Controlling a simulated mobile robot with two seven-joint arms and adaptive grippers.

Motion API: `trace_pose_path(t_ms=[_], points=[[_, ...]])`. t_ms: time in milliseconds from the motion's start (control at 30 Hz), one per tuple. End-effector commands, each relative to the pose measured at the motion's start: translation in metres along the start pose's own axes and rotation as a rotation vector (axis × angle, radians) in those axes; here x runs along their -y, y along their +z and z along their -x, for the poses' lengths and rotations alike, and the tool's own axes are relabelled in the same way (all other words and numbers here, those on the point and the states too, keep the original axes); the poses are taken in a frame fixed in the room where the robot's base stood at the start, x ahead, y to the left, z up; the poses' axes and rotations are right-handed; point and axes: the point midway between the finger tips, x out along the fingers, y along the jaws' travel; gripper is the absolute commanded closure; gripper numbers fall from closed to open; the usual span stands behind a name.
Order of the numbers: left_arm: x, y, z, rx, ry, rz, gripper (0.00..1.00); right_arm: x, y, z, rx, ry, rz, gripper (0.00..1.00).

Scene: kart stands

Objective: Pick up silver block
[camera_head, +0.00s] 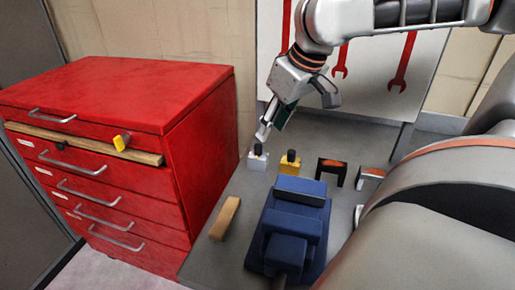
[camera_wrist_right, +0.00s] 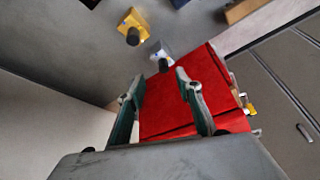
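The silver block (camera_head: 258,158) is a small light-grey block with a black knob on top. It stands on the grey table (camera_head: 238,188) beside the red cabinet in the head view. It also shows beyond my fingertips in the right wrist view (camera_wrist_right: 161,54). My right gripper (camera_head: 278,122) is above and close to the silver block, pointing down. In the right wrist view the two fingers of my right gripper (camera_wrist_right: 159,76) are spread apart with nothing between them. My left gripper is not seen.
A yellow block (camera_head: 290,163) with a black knob stands just right of the silver one. A black-and-orange piece (camera_head: 332,172), a blue fixture (camera_head: 290,225) and a wooden bar (camera_head: 225,218) are nearby. The red drawer cabinet (camera_head: 205,135) rises at the left; a tool panel (camera_head: 365,75) stands behind.

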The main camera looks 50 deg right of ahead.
Motion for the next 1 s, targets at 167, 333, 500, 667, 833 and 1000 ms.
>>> trace_pose_path(t_ms=[167, 333, 500, 667, 833, 1000], points=[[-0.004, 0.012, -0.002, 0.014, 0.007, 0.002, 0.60, 0.001, 0.002, -0.024, 0.009, -0.003, -0.001, 0.65], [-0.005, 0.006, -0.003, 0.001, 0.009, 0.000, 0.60, 0.002, -0.001, -0.034, 0.007, -0.001, 0.001, 0.65], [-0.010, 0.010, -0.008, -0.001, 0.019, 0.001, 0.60, 0.006, -0.004, -0.060, 0.015, -0.003, 0.000, 0.65], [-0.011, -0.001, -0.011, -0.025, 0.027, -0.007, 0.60, 0.006, -0.005, -0.078, 0.011, -0.003, 0.001, 0.65], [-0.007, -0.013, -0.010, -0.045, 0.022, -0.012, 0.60, 0.005, -0.008, -0.076, 0.000, 0.000, 0.002, 0.65], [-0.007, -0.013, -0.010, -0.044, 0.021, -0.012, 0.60, 0.005, -0.008, -0.075, 0.000, 0.000, 0.002, 0.86]])
